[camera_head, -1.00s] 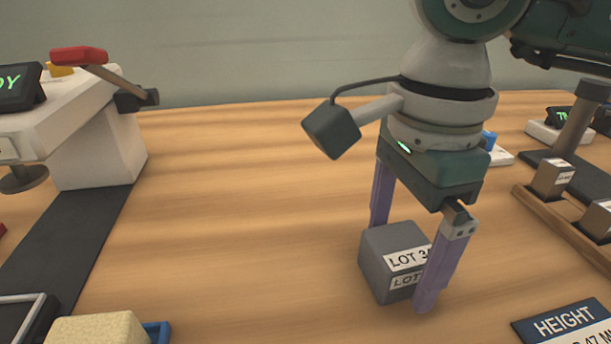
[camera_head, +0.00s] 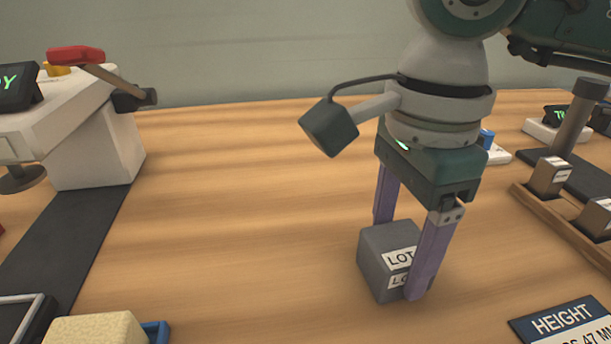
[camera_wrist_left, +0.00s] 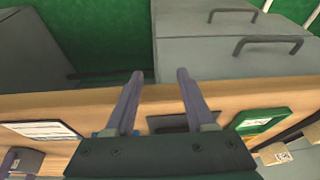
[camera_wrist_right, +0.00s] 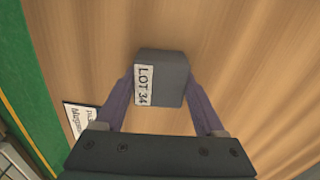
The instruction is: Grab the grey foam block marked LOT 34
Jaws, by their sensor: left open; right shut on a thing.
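The grey foam block (camera_head: 375,262) with white LOT labels stands on the wooden table, right of the middle in the head view. In the right wrist view the block (camera_wrist_right: 172,78) shows its label reading LOT 34. My right gripper (camera_head: 398,252) points down with its purple fingers on either side of the block, shut on it; it also shows in the right wrist view (camera_wrist_right: 160,95). The near finger hides part of the label. My left gripper (camera_wrist_left: 158,75) is open and empty in the left wrist view; it is not in the head view.
A white press-like machine (camera_head: 100,150) with a red handle stands at the left on a dark strip. A yellow foam block (camera_head: 95,330) is at the front left. A HEIGHT sign (camera_head: 562,320) and a wooden rack (camera_head: 540,210) with small blocks are at the right. The middle table is clear.

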